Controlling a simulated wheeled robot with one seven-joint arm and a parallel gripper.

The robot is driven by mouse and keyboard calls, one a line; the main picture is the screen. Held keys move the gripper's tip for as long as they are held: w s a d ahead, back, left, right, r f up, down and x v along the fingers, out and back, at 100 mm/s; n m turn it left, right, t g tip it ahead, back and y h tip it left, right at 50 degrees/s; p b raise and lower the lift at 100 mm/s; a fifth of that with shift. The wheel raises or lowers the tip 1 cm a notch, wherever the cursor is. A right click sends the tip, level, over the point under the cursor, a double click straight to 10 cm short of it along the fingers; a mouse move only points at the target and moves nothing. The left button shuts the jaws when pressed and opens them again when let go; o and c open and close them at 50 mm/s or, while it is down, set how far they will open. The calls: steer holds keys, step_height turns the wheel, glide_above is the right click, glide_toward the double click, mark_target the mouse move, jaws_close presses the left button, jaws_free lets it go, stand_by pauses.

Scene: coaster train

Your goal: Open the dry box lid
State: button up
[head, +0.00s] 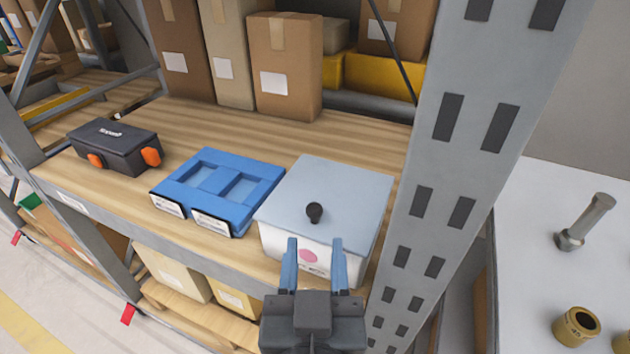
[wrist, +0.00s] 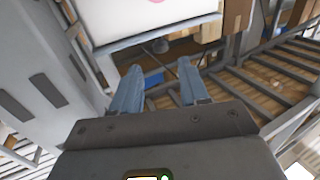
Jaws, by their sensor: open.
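The dry box (head: 282,243) is a white box with a pink round mark on its front, on the shelf board beside the rack post. Its flat pale grey-blue lid (head: 345,185) lies shut on top, with a small black knob (head: 314,211) near the middle. My gripper (head: 315,243) is open and empty, with its two blue fingers in front of the box's front face in the head view. In the wrist view the fingers (wrist: 158,80) are apart, and part of the white box (wrist: 135,18) shows beyond them.
A blue tray (head: 262,174) with two compartments stands just left of the box. A dark case (head: 113,150) with orange latches is farther left. A grey rack post (head: 440,170) rises close on the right. Cardboard boxes (head: 285,65) stand behind; bare shelf lies between.

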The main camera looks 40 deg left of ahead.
mark_target(314, 213)
steer(key=shift+w+a+r, duration=0.1)
steer(key=shift+w+a, duration=0.4)
steer(key=shift+w, duration=0.05)
steer(key=shift+p+x, duration=0.65)
steer(key=shift+x, duration=2.9)
steer(key=shift+c, duration=0.3)
jaws_close()
